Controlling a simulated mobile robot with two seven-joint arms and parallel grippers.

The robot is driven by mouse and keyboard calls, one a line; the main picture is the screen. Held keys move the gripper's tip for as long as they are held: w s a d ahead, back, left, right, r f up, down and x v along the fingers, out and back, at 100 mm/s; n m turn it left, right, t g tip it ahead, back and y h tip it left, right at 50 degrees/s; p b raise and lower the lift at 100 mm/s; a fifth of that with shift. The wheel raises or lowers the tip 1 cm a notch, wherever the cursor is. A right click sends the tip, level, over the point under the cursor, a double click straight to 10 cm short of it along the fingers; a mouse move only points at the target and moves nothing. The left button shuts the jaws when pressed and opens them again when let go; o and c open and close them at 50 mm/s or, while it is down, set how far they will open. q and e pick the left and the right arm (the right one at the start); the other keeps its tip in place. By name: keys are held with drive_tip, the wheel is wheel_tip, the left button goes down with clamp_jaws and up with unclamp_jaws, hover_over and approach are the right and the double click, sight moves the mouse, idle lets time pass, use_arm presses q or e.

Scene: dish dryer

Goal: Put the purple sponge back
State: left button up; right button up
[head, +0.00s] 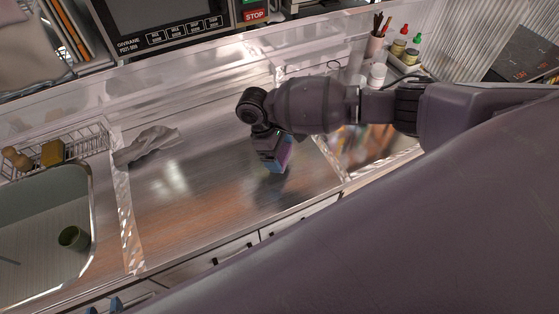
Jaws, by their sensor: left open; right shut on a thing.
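The purple sponge (284,157) shows as a small purple and blue block at my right gripper (274,164). The gripper hides part of the sponge. I cannot tell how high it is above the counter (205,207). My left gripper (103,306) shows only as two blue fingertips at the bottom left edge; they are apart, with nothing seen between them.
A grey cloth (148,146) lies on the counter. Bottles stand at the back right. The counter's middle is clear.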

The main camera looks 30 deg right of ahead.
drive_tip(key=shift+f, duration=2)
drive_tip(key=shift+f, duration=0.1)
drive_tip(key=o, duration=0.7)
drive_tip(key=v, duration=1.2)
